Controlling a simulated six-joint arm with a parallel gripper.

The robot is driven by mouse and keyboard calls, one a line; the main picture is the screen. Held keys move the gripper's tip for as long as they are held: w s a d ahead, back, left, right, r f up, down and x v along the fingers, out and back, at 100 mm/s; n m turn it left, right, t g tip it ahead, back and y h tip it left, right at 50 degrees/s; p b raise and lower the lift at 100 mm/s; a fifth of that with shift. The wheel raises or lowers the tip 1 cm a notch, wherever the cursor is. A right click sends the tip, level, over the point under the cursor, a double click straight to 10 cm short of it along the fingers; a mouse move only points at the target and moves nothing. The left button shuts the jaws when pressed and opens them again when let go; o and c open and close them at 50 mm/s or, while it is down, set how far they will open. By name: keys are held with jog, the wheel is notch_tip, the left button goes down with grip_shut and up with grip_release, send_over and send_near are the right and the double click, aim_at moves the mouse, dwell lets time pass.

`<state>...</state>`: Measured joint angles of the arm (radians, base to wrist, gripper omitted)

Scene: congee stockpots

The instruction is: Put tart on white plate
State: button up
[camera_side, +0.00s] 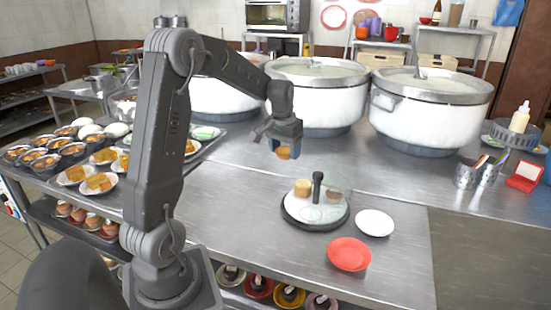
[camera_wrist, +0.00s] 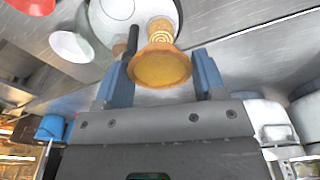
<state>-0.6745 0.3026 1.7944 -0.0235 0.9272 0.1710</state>
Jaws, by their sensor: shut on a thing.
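My gripper (camera_side: 284,140) is shut on a golden-brown tart (camera_side: 284,153) and holds it in the air above the steel counter, behind and left of the round stand. In the wrist view, the tart (camera_wrist: 160,68) sits between the two blue fingers of my gripper (camera_wrist: 160,75). The white plate (camera_side: 374,223) lies empty on the counter, right of the stand and well apart from the tart. It also shows in the wrist view, the white plate (camera_wrist: 70,46) being at the upper left.
A round dark-rimmed stand (camera_side: 315,222) has a black knob, a clear cover and a tan pastry (camera_side: 302,187). A red plate (camera_side: 349,254) lies near the front edge. Large white stockpots (camera_side: 320,100) line the back. Trays of filled dishes (camera_side: 98,182) are at left.

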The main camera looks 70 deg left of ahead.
jog(key=w+d+m, duration=0.3)
jog(key=w+d, duration=0.2)
jog(key=w, duration=0.5)
jog(key=m, duration=0.4)
send_over(373, 226)
notch_tip(373, 226, down, 4)
jog(key=shift+h, duration=0.4)
jog(key=shift+f, duration=7.8)
jog(key=shift+f, duration=0.6)
jog(key=o, duration=0.5)
jog(key=shift+f, duration=0.1)
jog(key=shift+o, duration=0.2)
jog(key=shift+s, duration=0.1)
